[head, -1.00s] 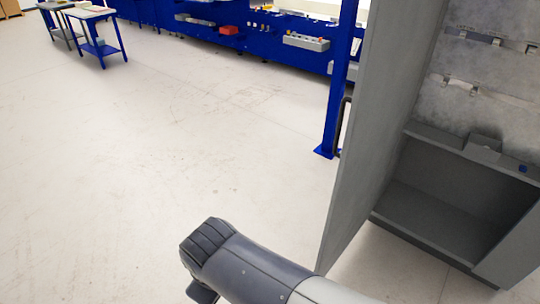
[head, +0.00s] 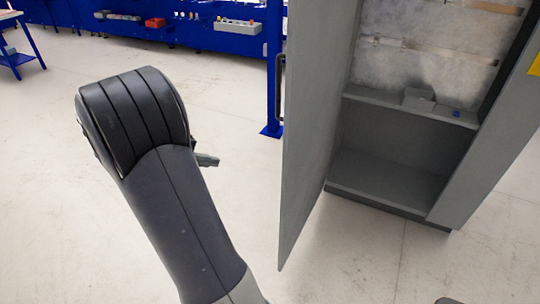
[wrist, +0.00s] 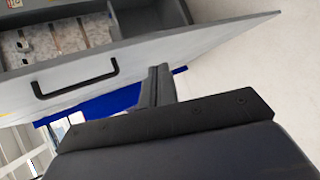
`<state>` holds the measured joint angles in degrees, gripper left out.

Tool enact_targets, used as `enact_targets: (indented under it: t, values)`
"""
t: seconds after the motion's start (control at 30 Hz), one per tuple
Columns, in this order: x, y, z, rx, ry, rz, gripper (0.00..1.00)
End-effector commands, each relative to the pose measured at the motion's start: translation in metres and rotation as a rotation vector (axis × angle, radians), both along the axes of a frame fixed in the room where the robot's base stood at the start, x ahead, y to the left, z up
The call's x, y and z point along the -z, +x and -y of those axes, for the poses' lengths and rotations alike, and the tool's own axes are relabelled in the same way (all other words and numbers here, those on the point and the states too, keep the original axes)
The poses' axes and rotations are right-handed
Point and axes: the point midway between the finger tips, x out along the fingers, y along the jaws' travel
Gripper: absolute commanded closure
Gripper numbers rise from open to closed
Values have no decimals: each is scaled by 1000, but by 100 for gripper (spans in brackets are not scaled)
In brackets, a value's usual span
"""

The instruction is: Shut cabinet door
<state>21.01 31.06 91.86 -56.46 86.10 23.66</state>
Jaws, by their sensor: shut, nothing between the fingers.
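The grey cabinet (head: 480,160) stands at the right in the head view, with its inside showing. Its door (head: 318,110) stands wide open on the cabinet's left side. In the wrist view the door (wrist: 180,45) runs across the picture, with a black bar handle (wrist: 75,84) on its face. My gripper (head: 208,160) shows in part beyond my arm, left of the door in the head view. In the wrist view my gripper (wrist: 160,72) is shut and empty, its tips close to the door. I cannot tell whether they touch it.
A blue post (head: 273,80) stands behind the door. Blue workbenches (head: 215,38) line the back, and a blue table (head: 18,50) is at the far left. The pale floor (head: 40,200) left of the door is clear.

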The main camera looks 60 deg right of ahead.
Motion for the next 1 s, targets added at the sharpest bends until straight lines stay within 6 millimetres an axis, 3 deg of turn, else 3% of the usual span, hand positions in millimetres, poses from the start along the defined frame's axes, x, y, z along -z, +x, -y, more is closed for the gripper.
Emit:
enact_targets:
  t: [0.03,0.2,0.4,0.73,1.0]
  values:
    - [15,5,17,32,-51,-28,100]
    - [42,17,70,115,-249,-102,100]
    - [70,23,113,172,-443,-161,100]
    - [79,19,137,190,-537,-184,100]
    - [77,-18,172,193,-535,-185,100]
